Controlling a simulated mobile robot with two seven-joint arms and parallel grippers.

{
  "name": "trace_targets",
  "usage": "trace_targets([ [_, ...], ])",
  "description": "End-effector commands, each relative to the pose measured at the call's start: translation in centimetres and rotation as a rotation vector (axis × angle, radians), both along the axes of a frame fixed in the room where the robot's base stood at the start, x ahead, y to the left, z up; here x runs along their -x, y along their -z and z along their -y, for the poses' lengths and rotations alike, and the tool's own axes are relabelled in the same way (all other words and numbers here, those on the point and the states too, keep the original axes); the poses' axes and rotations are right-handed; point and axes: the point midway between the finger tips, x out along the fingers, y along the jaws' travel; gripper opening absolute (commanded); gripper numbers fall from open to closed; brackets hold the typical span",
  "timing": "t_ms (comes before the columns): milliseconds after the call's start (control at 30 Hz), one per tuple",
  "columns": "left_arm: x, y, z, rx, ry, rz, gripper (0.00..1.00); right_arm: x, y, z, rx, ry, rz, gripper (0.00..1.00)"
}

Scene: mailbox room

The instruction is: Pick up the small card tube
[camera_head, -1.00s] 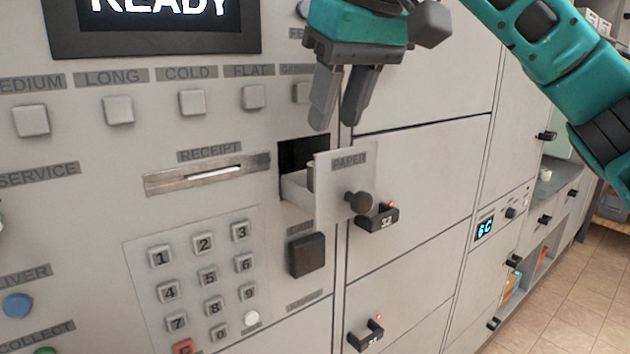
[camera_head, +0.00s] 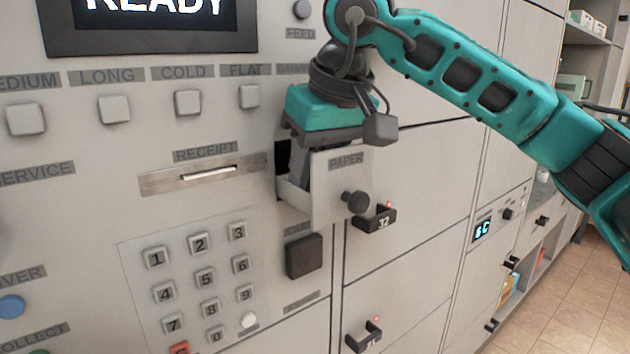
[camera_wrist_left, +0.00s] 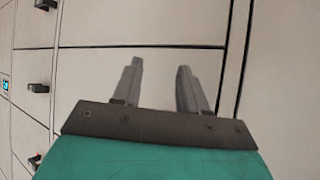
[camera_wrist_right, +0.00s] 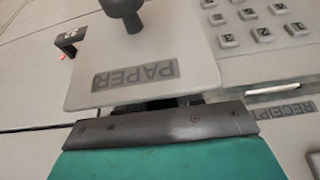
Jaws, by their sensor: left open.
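The small card tube cannot be made out in any current view. The open drawer marked PAPER (camera_head: 330,190) juts out of the machine front, and its front plate also shows in the right wrist view (camera_wrist_right: 145,45). My right gripper (camera_head: 301,172) points down with its fingers inside the drawer, behind the front plate. Its fingertips are hidden, so I cannot tell whether they are apart or touch anything. My left gripper (camera_wrist_left: 159,65) is open and empty, facing locker doors in the left wrist view.
The drawer's round knob (camera_head: 355,202) sticks out in front. A receipt slot (camera_head: 208,175) and a keypad (camera_head: 200,275) are to the left. Locker handles (camera_head: 375,218) stick out to the right. Open floor (camera_head: 575,300) shows at the far right.

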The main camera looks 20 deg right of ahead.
Motion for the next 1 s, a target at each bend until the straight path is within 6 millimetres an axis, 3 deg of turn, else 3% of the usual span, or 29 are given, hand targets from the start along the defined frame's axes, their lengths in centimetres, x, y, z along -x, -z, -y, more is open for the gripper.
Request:
trace_targets([
  [367, -0.1, -0.1, 0.0, 0.000, 0.001, 0.002, 0.43, 0.0, 0.0, 0.0, 0.000, 0.001, 0.000, 0.00],
  [667, -0.3, -0.2, 0.0, 0.000, 0.000, 0.008, 0.43, 0.0, -0.3, 0.0, -0.001, 0.001, 0.001, 0.00],
  [1000, -0.3, -0.3, 0.0, 0.000, 0.001, 0.008, 0.43, 0.4, -3.6, -0.7, 0.001, -0.005, 0.001, 0.00],
])
